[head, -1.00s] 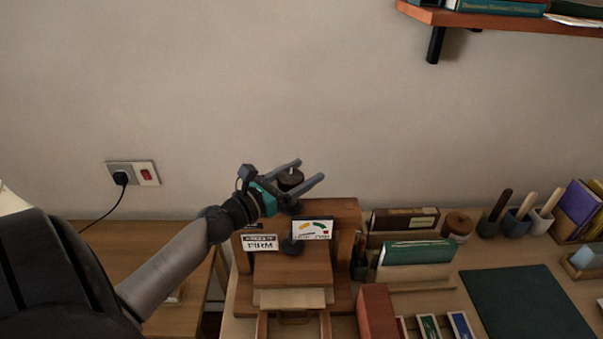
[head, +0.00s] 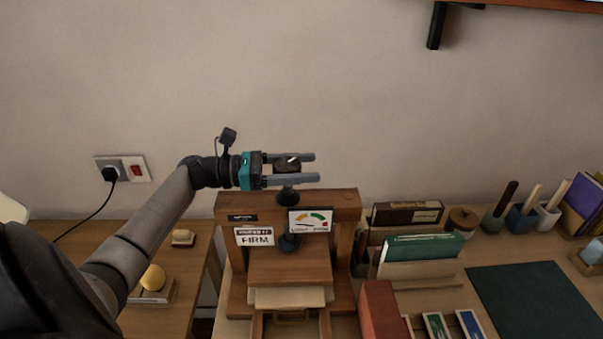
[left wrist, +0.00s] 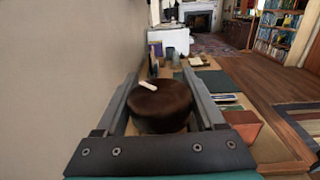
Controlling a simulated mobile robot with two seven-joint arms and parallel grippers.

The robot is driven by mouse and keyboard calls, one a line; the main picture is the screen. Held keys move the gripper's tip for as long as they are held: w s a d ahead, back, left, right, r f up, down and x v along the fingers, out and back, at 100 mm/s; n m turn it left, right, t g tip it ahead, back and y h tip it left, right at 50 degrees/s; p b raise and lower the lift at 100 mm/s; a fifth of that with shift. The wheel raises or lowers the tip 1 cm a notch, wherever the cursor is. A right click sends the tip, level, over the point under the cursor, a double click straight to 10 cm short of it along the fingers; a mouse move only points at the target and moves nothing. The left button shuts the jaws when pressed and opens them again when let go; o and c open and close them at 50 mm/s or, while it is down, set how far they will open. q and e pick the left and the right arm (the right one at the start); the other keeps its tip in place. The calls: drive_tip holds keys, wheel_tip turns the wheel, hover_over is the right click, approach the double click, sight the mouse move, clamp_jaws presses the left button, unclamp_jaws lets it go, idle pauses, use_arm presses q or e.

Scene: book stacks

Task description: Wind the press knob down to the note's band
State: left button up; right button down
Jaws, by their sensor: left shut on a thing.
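The press (head: 345,232) is a wooden frame with a dark round knob (head: 287,168) on top of its screw. My left gripper (head: 316,167) has one finger on each side of the knob and is shut on it. In the left wrist view the knob (left wrist: 160,108) sits between the fingers, with a white mark on its top. The note (head: 254,236) on the press front reads FIRM. Beside it is a gauge (head: 310,221) with yellow, green and red bands; its needle seems to lean left, too small to read surely. My right gripper is not in view.
The wall stands close behind the press. Right of it are a card rack (head: 420,250), a red box (head: 380,308), several pots and a dark green mat (head: 530,300). A side table (head: 190,255) with a yellow ball (head: 153,277) is at the left.

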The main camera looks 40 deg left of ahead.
use_arm(q)
drive_tip(key=shift+s+d+r+m+g+h+b, duration=0.1)
drive_tip(key=shift+m+g+h+b, duration=0.35)
drive_tip(key=shift+m+g+h, duration=0.3)
drive_tip(key=shift+s+d+r+m+g+h+b, duration=0.15)
drive_tip(key=shift+m+g+h+b, duration=0.4)
drive_tip(key=shift+g, duration=0.35)
drive_tip(key=shift+s+r+m+g+h+b, duration=0.1)
drive_tip(key=shift+m+g+h+b, duration=0.35)
drive_tip(key=shift+m+g, duration=0.35)
drive_tip(key=shift+g, duration=0.25)
drive_tip(key=o, duration=1.4)
drive_tip(key=shift+s+f, duration=0.1)
drive_tip(key=shift+f, duration=0.1)
drive_tip(key=shift+c, duration=0.2)
